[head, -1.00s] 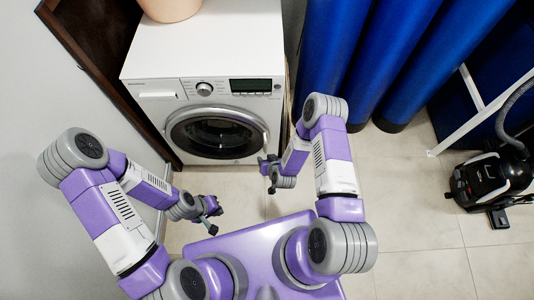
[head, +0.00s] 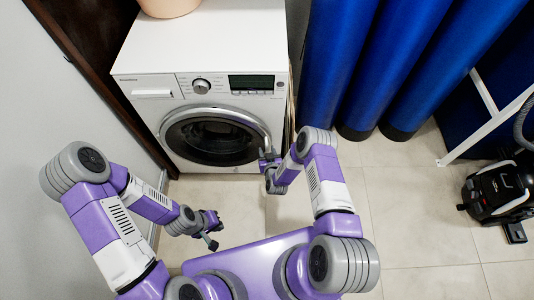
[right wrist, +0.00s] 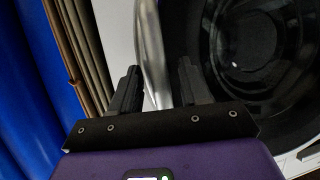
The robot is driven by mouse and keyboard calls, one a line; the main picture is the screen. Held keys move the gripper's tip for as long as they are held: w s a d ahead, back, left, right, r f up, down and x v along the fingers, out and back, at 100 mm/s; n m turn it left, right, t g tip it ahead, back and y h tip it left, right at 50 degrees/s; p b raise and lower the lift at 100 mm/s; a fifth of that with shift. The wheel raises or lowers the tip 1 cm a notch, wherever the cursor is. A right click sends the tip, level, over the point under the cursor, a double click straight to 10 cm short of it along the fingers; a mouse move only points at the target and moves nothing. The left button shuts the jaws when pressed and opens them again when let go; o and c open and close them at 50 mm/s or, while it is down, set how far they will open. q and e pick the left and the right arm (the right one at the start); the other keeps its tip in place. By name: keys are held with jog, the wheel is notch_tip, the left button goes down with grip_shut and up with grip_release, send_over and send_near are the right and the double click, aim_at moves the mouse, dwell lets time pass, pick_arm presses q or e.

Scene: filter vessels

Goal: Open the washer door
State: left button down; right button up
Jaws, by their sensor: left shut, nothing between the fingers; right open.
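The white washer (head: 206,45) stands ahead with its round dark-glass door (head: 212,138) shut. A chrome rim (head: 175,122) runs around the door; its curved right side also shows in the right wrist view (right wrist: 151,45). My right gripper (head: 266,157) is at the right edge of the door. In the right wrist view its two open fingers (right wrist: 158,88) straddle the line of the chrome rim; I cannot tell whether they touch it. My left gripper (head: 215,231) is shut and empty, low in front of the washer and apart from it.
Tall blue cylinders (head: 345,60) stand close to the washer's right side. A dark wooden frame (head: 90,75) and a grey wall (head: 45,120) bound the left. A black vacuum cleaner (head: 498,192) and a white bar (head: 490,125) are at right. Tiled floor (head: 415,215) is clear at lower right.

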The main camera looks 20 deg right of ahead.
jog(key=shift+w, duration=0.15)
jog(key=c, duration=0.8)
grip_shut()
